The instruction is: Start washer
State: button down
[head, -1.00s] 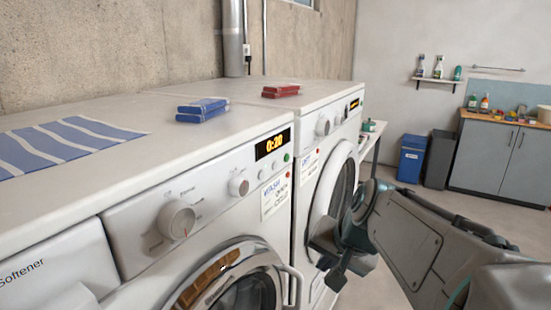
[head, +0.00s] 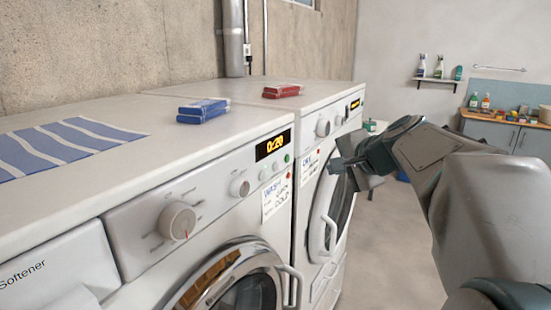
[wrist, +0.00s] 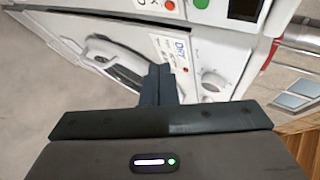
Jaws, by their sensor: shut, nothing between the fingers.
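The washer (head: 130,207) is the nearer white machine in the head view. Its door is shut, and its display (head: 272,145) reads 0:20. It has a large dial (head: 178,221), a smaller knob (head: 239,187), a small green button (head: 287,158) and a label (head: 276,195) reading "WASH QUICK COLD". The green button also shows at the top of the wrist view (wrist: 201,3). My gripper (head: 338,165) is shut and empty, in front of the dryer (head: 315,165) and right of the washer's panel. In the wrist view its closed fingers (wrist: 160,84) overlap the dryer's front.
A blue box (head: 203,111) and a striped cloth (head: 65,145) lie on the washer. A red box (head: 282,91) lies on the dryer. Door handles (head: 290,286) stick out from both fronts. Open floor (head: 390,265) lies to the right; a cabinet (head: 500,133) stands at the back.

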aim_at(287, 158)
jog(key=w+a+p, duration=0.3)
jog(key=w+a, duration=0.1)
jog(key=a, duration=0.2)
jog(key=shift+w+a, duration=0.3)
jog(key=shift+w, duration=0.1)
jog(key=shift+a, duration=0.1)
dwell(1.7)
jog(key=shift+w+a, duration=0.2)
jog(key=shift+a, duration=0.05)
